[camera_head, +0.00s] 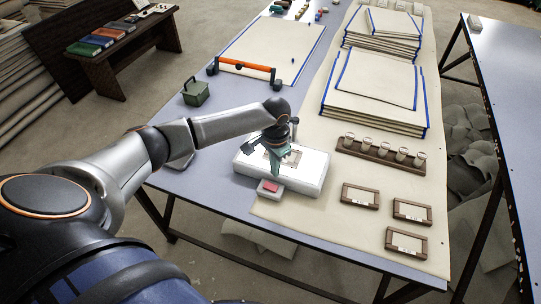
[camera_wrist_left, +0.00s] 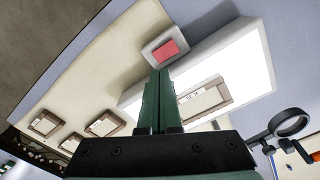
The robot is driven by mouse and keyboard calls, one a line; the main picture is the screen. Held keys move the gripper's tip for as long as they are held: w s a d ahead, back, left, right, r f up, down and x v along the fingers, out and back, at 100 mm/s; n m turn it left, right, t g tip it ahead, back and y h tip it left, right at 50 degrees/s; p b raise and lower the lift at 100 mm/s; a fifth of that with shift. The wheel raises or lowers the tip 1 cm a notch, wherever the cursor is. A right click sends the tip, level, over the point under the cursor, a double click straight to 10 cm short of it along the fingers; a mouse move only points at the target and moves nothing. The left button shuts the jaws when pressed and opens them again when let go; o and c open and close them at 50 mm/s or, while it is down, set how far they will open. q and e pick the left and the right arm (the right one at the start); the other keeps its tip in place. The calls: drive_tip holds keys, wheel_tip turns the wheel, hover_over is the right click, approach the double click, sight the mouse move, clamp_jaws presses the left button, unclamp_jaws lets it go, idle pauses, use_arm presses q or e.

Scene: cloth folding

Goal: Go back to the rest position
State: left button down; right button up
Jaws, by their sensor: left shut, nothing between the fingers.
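My left arm reaches in from the left over the table in the head view. Its green-fingered gripper (camera_head: 277,172) points down above a white lit box (camera_head: 306,182). In the left wrist view the gripper (camera_wrist_left: 161,75) has its two green fingers together with nothing between them. The lit box also shows there (camera_wrist_left: 243,68), with a wooden-framed card on its top, partly covered by the fingers. A small white box with a red top (camera_head: 270,187) stands just in front of the lit box; it lies beyond the fingertips in the wrist view (camera_wrist_left: 166,48). My right gripper is in neither view.
Stacked cream cloths with blue edges (camera_head: 375,99) lie at the back right. A wooden rack of small glasses (camera_head: 380,154) and several framed cards (camera_head: 360,196) lie right of the lit box. An orange-handled bar (camera_head: 246,69) and a green box (camera_head: 195,92) stand at the left.

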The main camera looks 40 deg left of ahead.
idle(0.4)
use_arm(q)
drive_tip(key=s+d+f+m+t+h, duration=0.1)
drive_tip(key=s+d+f+m+h, duration=0.15)
drive_tip(key=s+d, duration=1.15)
drive_tip(key=s+a+r+n+t+y, duration=0.2)
drive_tip(key=s+a+r+n+t, duration=0.25)
drive_tip(key=s, duration=0.55)
drive_tip(key=w+d+f+t+h, duration=0.2)
drive_tip(key=w+d+f+t, duration=0.1)
drive_tip(key=f, duration=0.7)
drive_tip(key=shift+w+d+m+t, duration=0.15)
drive_tip(key=shift+w+m+t, duration=0.25)
drive_tip(key=shift+w, duration=0.25)
